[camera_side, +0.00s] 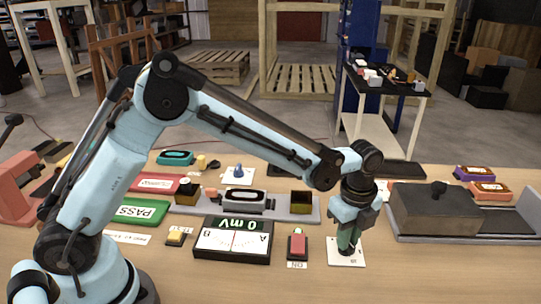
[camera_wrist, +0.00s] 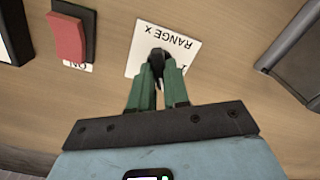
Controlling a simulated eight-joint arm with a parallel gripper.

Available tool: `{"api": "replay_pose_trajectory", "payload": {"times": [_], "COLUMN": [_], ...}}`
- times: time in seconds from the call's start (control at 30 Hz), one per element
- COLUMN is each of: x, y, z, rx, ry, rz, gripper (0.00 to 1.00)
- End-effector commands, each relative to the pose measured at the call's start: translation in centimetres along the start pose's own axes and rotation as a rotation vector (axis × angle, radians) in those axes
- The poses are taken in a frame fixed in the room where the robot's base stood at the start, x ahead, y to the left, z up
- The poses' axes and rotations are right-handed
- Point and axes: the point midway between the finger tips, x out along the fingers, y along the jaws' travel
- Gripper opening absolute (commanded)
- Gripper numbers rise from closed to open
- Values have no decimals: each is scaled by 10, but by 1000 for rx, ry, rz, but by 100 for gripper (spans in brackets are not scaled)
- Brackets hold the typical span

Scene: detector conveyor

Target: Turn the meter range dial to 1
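The range dial is a small black knob (camera_wrist: 157,57) on a white plate (camera_wrist: 140,52) marked "RANGE X", with a "1" partly hidden by a finger. The plate lies on the table to the right of the meter in the side view (camera_side: 337,260). My gripper (camera_wrist: 160,70) points down at the plate, its two green fingers close together on either side of the knob, and it looks shut on it. The fingers hide part of the knob, and its pointer direction cannot be made out. The meter (camera_side: 232,254) has a green display reading "0 mV".
A red rocker switch (camera_side: 298,243) labelled "ON" stands between the meter and the dial plate. A yellow button (camera_side: 175,235) is left of the meter. A conveyor (camera_side: 290,216) runs behind. A dark block (camera_side: 436,210) on a grey track stands at right.

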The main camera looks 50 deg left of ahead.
Motion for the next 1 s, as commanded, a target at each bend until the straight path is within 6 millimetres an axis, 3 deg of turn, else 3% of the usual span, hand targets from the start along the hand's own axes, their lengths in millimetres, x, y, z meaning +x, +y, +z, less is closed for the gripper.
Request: {"api": "replay_pose_trajectory", "payload": {"times": [0.47, 1.0], "x": [0, 0], "y": [0, 0], "z": [0, 0], "rx": [-50, -479], "ry": [0, 0], "rz": [2, 2], "gripper": [0, 0]}}
